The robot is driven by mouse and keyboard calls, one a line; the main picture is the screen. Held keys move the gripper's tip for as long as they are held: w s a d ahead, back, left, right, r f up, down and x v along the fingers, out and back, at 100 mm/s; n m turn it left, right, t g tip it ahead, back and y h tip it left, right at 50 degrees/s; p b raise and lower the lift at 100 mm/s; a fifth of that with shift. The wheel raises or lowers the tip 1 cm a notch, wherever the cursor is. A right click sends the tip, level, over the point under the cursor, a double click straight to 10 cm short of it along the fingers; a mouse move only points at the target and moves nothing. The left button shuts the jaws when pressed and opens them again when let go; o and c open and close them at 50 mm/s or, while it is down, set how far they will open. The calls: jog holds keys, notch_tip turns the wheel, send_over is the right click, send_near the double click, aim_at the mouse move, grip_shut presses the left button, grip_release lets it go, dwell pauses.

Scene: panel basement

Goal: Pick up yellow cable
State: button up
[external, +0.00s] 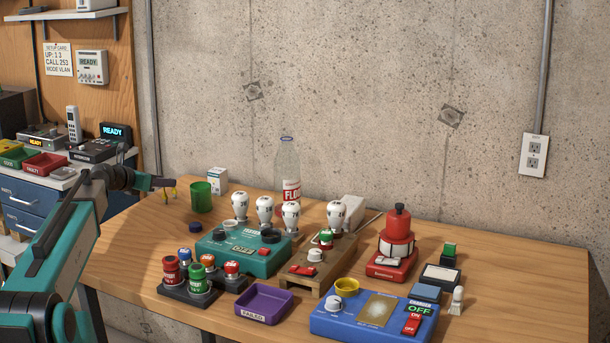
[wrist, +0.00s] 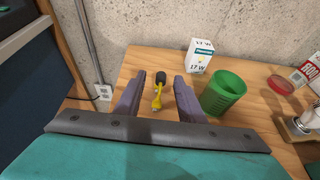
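The yellow cable (wrist: 157,97) shows in the wrist view, a short yellow lead with a dark round end at its top. It lies in the gap between the two fingers of my gripper (wrist: 160,92), which are spread apart with clear space on both sides of it. In the external view my gripper (external: 165,183) is at the left end of the table, and a small bit of the yellow cable (external: 173,193) shows just by it. I cannot tell the height of the fingers above the table.
A green cup (wrist: 223,92) stands just right of the fingers, with a white bulb box (wrist: 199,57) behind it. The concrete wall (wrist: 165,22) is close behind. The table's left edge is near. A clear bottle (external: 287,165) and several devices stand farther right.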

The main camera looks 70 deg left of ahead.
jog(key=shift+x, duration=0.85)
jog(key=shift+p+x, duration=0.65)
jog(key=shift+x, duration=1.95)
jog(key=shift+w, duration=0.1)
jog(key=shift+r, duration=0.1)
grip_shut()
